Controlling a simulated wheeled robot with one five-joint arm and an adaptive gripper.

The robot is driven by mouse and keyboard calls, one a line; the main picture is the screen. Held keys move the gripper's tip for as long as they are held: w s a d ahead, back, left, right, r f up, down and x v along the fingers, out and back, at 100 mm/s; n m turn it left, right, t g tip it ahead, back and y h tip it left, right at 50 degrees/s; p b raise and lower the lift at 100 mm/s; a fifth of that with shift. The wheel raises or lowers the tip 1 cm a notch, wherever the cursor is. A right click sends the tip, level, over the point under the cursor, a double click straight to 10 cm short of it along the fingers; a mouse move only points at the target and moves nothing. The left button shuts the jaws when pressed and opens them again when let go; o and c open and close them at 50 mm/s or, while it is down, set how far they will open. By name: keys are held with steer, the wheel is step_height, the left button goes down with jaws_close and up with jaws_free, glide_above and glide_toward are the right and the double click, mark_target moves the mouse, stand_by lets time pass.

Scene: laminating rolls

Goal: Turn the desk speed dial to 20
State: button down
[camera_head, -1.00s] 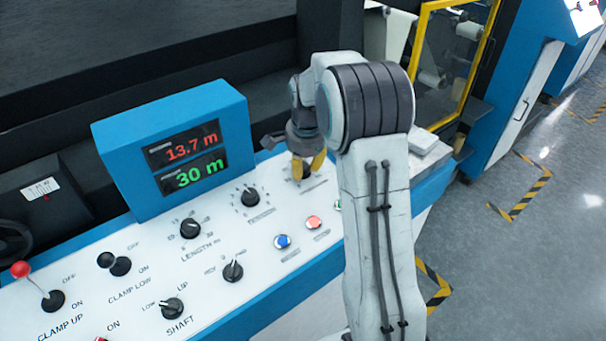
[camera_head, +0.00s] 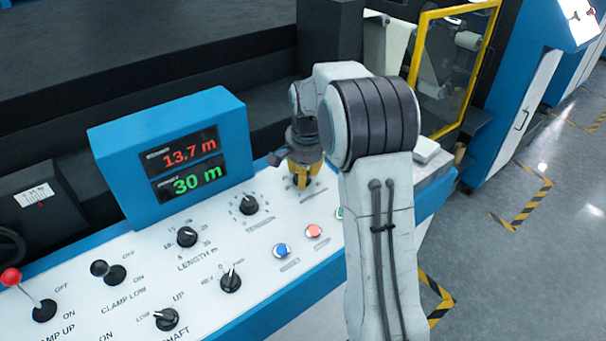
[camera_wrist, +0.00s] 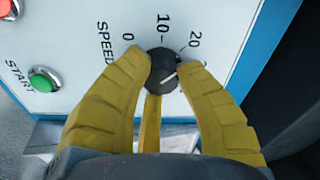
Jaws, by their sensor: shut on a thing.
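The black speed dial (camera_wrist: 163,69) sits on the white desk panel, with the marks 0, 10 and 20 around its upper side in the wrist view. A short white line runs slantwise across its face, but I cannot tell its exact setting. My gripper (camera_wrist: 164,80) is shut on the dial, with yellow fingers on both sides of it and a third below. In the head view my gripper (camera_head: 301,178) points down at the panel's far right part, and its fingers mostly hide the dial.
A green START button (camera_wrist: 42,80) is left of the dial in the wrist view. The tension knob (camera_head: 249,204), the red button (camera_head: 313,231) and the blue button (camera_head: 282,251) are nearby. A blue display box (camera_head: 172,160) reads 13.7 m and 30 m.

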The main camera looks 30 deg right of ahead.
steer(key=shift+w, duration=0.1)
steer(key=c, duration=1.1)
jaws_free()
steer(key=shift+w+d, duration=0.1)
steer(key=shift+d, duration=0.05)
steer(key=shift+o, duration=1.2)
steer(key=v, duration=1.2)
